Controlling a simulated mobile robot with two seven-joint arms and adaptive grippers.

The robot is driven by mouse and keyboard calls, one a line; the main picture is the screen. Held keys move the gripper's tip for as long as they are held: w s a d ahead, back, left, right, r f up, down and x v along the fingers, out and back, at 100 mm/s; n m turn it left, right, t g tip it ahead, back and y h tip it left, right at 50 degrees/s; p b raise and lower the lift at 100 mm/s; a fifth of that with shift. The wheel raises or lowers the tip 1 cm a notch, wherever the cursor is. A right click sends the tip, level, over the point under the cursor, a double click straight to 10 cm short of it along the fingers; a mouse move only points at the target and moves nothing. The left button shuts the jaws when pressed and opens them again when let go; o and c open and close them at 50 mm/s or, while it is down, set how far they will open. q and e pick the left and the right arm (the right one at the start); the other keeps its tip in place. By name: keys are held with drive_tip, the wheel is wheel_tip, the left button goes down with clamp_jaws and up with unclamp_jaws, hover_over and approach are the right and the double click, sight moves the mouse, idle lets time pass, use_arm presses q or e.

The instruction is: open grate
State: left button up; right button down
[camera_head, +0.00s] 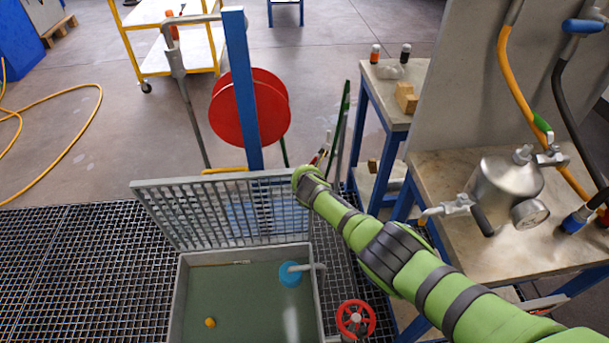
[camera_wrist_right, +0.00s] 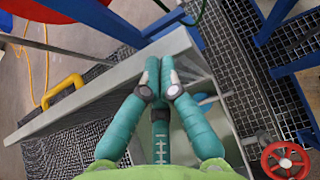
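The grey grate (camera_head: 226,211) stands raised and tilted along the far side of an open pit (camera_head: 180,290) in the head view. In the right wrist view its flat edge bar (camera_wrist_right: 60,115) runs diagonally to a corner near the fingers. My right arm comes in from the right, and its wrist is at the grate's upper right corner; the grate hides the fingers there. In the wrist view my right gripper (camera_wrist_right: 159,62) has its teal fingers together, overlapping the grate edge near the corner; I see nothing held between them. My left gripper is not in view.
A blue ball (camera_head: 290,274) by a pipe and an orange ball (camera_head: 210,322) show in the pit. A red valve wheel (camera_head: 356,319) is right of it. A blue post (camera_head: 243,90) with a red reel stands behind. A bench with a metal vessel (camera_head: 503,192) is at right.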

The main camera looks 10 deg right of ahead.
drive_tip(key=shift+r, duration=0.1)
drive_tip(key=shift+v, duration=5.95)
drive_tip(key=s+d+f+m+g, duration=0.35)
drive_tip(key=s+f+m, duration=0.45)
drive_tip(key=f, duration=0.6)
drive_tip(key=s+d+f+m+g, duration=0.2)
drive_tip(key=s+d+f+m, duration=0.3)
drive_tip(key=s+f+m, duration=0.65)
drive_tip(key=s+d+f+m+g, duration=0.1)
drive_tip(key=s+f+m, duration=0.3)
drive_tip(key=s, duration=0.7)
drive_tip(key=s+d+f+m+g, duration=0.1)
drive_tip(key=s+d+f+m, duration=0.2)
drive_tip(key=s, duration=0.8)
drive_tip(key=s+d+f+m+g, duration=0.2)
drive_tip(key=s+f+m, duration=0.5)
drive_tip(key=s+f, duration=0.3)
drive_tip(key=shift+s+d, duration=0.2)
drive_tip(key=shift+s, duration=0.7)
